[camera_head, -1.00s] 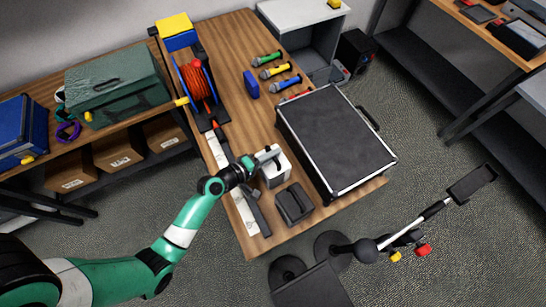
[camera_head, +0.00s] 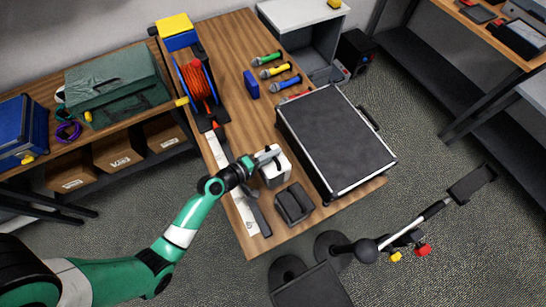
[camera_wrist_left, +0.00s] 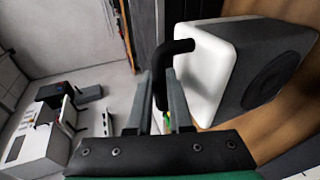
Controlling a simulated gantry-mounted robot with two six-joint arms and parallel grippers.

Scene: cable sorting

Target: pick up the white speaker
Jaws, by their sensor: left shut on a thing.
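The white speaker (camera_head: 275,172) stands on the wooden table in the head view, left of the black case. In the left wrist view the speaker (camera_wrist_left: 212,72) shows a white side, a dark front with a round cone, and a black curved handle (camera_wrist_left: 163,68). My left gripper (camera_head: 265,159) is at the top of the speaker. In the left wrist view its two fingers (camera_wrist_left: 163,92) are on either side of the black handle, shut on it. The lower part of the handle is partly hidden between the fingers. My right gripper is in neither view.
A black case with metal edges (camera_head: 335,138) lies close to the speaker's right. A dark box-like object (camera_head: 294,204) sits just in front of it. Several microphones (camera_head: 285,84) and an orange cable reel (camera_head: 197,83) are farther back on the table.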

